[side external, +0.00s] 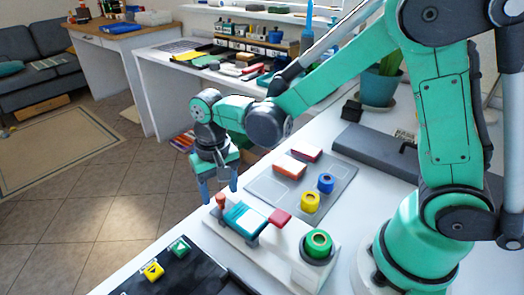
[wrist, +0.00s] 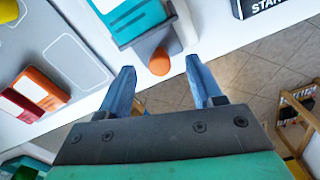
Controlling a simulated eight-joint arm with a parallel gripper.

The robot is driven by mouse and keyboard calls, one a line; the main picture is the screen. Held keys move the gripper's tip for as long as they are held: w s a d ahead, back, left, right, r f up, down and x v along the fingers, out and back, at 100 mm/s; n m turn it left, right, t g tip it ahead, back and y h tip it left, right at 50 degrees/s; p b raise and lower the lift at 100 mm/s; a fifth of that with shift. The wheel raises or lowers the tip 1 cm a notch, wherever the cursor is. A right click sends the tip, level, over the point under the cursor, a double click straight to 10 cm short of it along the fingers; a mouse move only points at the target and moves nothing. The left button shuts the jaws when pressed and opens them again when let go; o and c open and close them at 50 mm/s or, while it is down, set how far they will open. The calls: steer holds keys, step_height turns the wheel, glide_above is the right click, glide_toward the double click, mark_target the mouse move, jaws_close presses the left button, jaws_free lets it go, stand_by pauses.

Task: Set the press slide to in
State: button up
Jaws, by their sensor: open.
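The press (side external: 282,240) is a white unit near the table's front edge. It carries a teal striped block (side external: 245,220), which also shows at the top of the wrist view (wrist: 130,18). An orange round knob (side external: 221,200) sticks out from the end of the unit by the teal block; I take it for the slide's handle. My gripper (side external: 219,190) points down right over this knob. In the wrist view the gripper (wrist: 161,66) is open, with the orange knob (wrist: 159,62) showing between its blue fingertips. I cannot tell whether they touch it.
A black button panel (side external: 180,270) stands in front.

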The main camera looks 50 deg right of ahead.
steer(key=shift+f, duration=0.5)
jaws_close()
stand_by(1.1)
